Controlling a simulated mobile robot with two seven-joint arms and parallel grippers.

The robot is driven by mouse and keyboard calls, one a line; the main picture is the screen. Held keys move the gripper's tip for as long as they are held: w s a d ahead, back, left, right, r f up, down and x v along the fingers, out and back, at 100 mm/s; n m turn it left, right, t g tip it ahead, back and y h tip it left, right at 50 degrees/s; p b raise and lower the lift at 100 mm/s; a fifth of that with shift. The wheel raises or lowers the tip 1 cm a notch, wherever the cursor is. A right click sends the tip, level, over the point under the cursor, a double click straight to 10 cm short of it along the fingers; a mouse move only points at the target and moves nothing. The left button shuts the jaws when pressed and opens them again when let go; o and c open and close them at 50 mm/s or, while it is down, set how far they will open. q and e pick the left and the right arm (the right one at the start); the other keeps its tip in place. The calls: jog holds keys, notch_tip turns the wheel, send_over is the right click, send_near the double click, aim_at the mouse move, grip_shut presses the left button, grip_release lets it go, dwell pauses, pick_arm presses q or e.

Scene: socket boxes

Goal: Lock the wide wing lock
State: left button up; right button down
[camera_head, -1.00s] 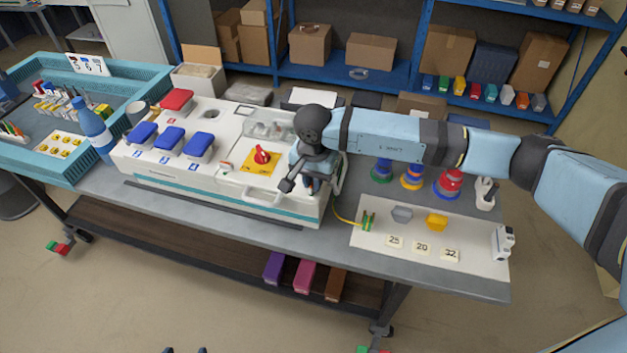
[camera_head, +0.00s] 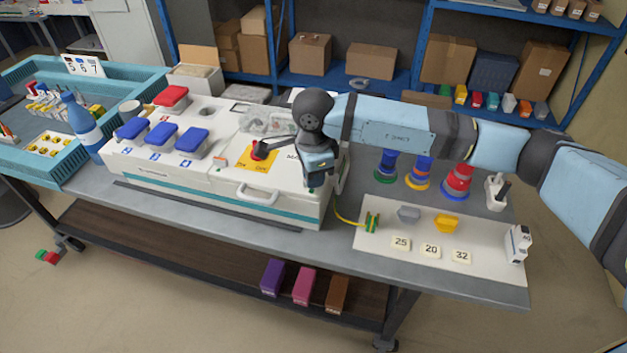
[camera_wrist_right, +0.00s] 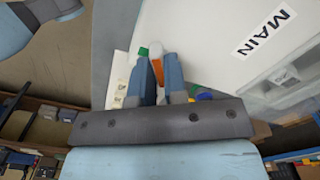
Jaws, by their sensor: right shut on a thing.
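My right gripper (camera_head: 318,180) points down at the right end of the white box (camera_head: 205,185). In the right wrist view, its two blue-grey fingers (camera_wrist_right: 160,68) are close together with a narrow orange piece (camera_wrist_right: 157,72) between them. I take this piece for the wide wing lock, but the wrist and fingers hide most of it, and its angle cannot be told. A white loop (camera_head: 343,178) shows at the box's right end, just beside the gripper. My left gripper is not in view.
A dark rod from my wrist passes over the red switch (camera_head: 257,151) on its yellow plate. Blue caps (camera_head: 161,135) stand on the box's left. Colored plugs (camera_head: 458,182) and a white mat (camera_head: 480,248) lie right. A yellow cable (camera_head: 347,220) runs near the box's right end.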

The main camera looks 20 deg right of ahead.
jog(key=m+b, duration=0.2)
jog(key=m, duration=0.3)
jog(key=shift+m, duration=0.8)
jog(key=shift+b, duration=0.3)
jog(key=c, duration=1.3)
grip_release()
jog(key=shift+o, duration=0.7)
jog(key=shift+r, duration=0.1)
